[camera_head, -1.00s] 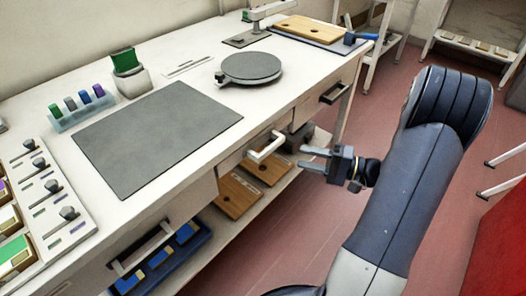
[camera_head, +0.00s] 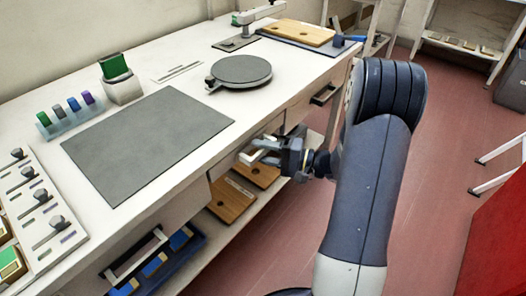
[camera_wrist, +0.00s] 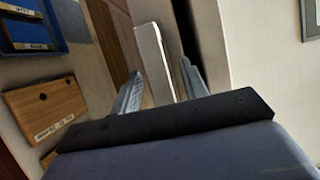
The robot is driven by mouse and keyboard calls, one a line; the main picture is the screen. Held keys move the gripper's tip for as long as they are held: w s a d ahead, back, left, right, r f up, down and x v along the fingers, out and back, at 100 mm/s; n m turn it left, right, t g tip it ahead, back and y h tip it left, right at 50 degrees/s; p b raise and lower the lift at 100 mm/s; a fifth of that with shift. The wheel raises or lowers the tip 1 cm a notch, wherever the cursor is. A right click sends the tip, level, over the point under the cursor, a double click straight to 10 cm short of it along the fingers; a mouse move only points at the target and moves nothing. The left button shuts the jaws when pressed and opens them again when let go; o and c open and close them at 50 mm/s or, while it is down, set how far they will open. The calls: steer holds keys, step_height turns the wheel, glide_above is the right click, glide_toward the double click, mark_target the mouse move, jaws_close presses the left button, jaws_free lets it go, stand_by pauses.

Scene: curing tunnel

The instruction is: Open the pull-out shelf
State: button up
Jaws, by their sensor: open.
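A white bar handle (camera_head: 247,158) stands out from the front of the workbench, below the worktop edge; I take it as the pull-out shelf's handle. My gripper (camera_head: 264,149) is at this handle and hides part of it in the head view. In the wrist view the handle (camera_wrist: 153,60) is a pale upright bar between the two grey fingers of my gripper (camera_wrist: 160,68), nearer the left one. The fingers are apart, and I see no clear contact with the bar. The shelf itself appears flush with the bench front.
A dark-handled drawer (camera_head: 323,95) is to the right along the bench. Another white handle (camera_head: 135,256) is at lower left, near a blue tray (camera_head: 187,249). Wooden boards (camera_head: 232,201) lie on the lower shelf.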

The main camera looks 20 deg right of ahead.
jaws_close()
stand_by(0.4)
